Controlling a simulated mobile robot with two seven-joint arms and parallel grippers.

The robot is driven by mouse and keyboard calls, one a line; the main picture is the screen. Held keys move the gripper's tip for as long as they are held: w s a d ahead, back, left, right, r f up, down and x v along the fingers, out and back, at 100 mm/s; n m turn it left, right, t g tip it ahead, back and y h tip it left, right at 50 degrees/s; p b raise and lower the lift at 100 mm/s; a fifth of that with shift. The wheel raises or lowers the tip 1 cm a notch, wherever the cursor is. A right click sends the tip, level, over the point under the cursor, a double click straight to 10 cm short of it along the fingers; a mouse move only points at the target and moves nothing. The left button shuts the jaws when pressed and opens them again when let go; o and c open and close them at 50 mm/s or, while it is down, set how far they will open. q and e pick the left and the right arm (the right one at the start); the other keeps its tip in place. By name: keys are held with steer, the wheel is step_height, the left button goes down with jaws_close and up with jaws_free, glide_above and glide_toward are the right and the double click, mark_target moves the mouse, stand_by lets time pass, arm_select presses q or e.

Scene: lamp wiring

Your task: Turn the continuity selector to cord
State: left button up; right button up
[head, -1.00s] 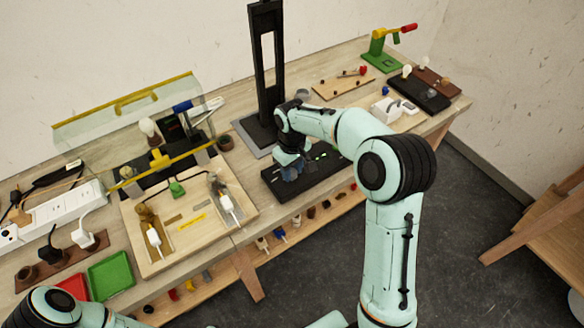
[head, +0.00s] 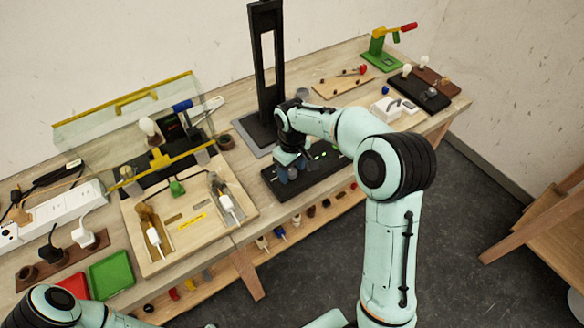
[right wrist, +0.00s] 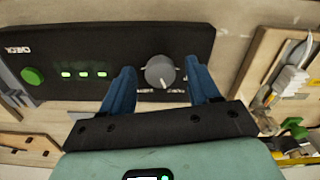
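The continuity selector is a round grey knob (right wrist: 160,72) with a pale pointer line, on a black panel (right wrist: 90,50). The panel also carries a green button (right wrist: 32,76) and several lit green lamps (right wrist: 84,74). My right gripper (right wrist: 164,78) is open. Its blue fingers stand on either side of the knob, with a visible gap to each side in the right wrist view. The labels below the knob are partly hidden and unreadable. In the head view the black panel (head: 312,182) lies under my right gripper (head: 289,172), which hides the knob. My left gripper is out of view.
A tall black stand (head: 264,70) rises just behind the panel. A wooden tray (head: 165,258) with white plugs lies to the left. A green tray (head: 110,274) and a white power strip (head: 50,215) are further left. A shelf below holds small parts.

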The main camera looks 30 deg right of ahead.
mark_target(292, 172)
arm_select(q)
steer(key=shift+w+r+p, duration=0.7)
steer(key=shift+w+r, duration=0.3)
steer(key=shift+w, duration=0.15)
arm_select(e)
step_height(292, 172, up, 13)
steer(key=shift+r, duration=0.2)
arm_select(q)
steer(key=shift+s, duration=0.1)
arm_select(e)
steer(key=shift+f, duration=0.1)
